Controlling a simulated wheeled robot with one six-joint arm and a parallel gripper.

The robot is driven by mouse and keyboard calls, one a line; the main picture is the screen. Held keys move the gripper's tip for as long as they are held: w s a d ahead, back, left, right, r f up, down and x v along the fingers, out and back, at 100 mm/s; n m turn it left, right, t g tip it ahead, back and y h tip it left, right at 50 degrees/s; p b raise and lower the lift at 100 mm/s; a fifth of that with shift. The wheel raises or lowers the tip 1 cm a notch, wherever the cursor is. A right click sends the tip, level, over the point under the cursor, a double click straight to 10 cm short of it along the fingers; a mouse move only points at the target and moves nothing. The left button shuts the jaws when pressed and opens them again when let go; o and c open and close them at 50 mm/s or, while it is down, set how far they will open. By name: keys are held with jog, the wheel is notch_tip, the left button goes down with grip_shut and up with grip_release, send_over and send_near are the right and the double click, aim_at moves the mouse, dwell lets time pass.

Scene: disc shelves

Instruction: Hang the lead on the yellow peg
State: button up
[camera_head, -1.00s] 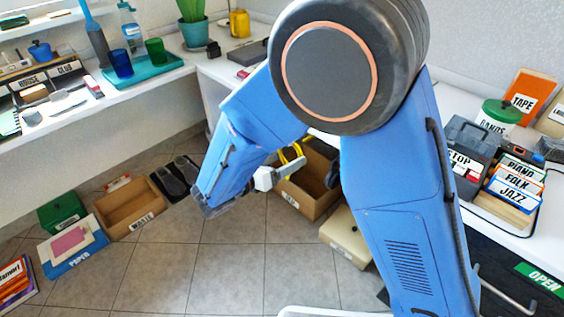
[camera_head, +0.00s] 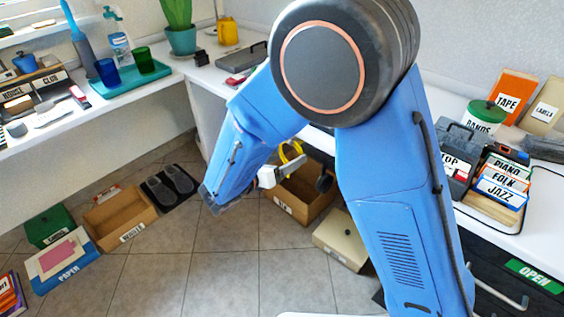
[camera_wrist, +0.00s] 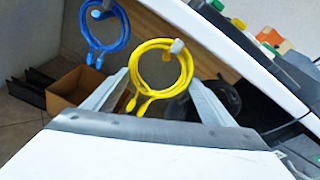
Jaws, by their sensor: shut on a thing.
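A yellow coiled lead (camera_wrist: 138,65) shows in the wrist view between the two fingers of my gripper (camera_wrist: 158,80); my gripper is shut on it, though the grip spot is not clear. Its loose plug ends hang low, close to the left finger. A small pale grey peg-like piece (camera_wrist: 177,46) shows at the coil's upper right; I cannot tell whether the coil is around it or in front of it. In the head view the yellow lead (camera_head: 291,152) shows beside my white gripper (camera_head: 268,176), below the right-hand counter.
A blue coiled lead (camera_wrist: 92,42) hangs to the left in the wrist view. A dark coil (camera_wrist: 230,97) is at the right. A cardboard box (camera_head: 312,205) stands on the floor below. A beige box (camera_head: 342,240) is nearby. The tiled floor (camera_head: 210,265) in front is clear.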

jog(key=shift+x, duration=2.75)
jog(key=shift+w+d+r, duration=0.1)
jog(key=o, duration=1.2)
jog(key=shift+c, duration=0.2)
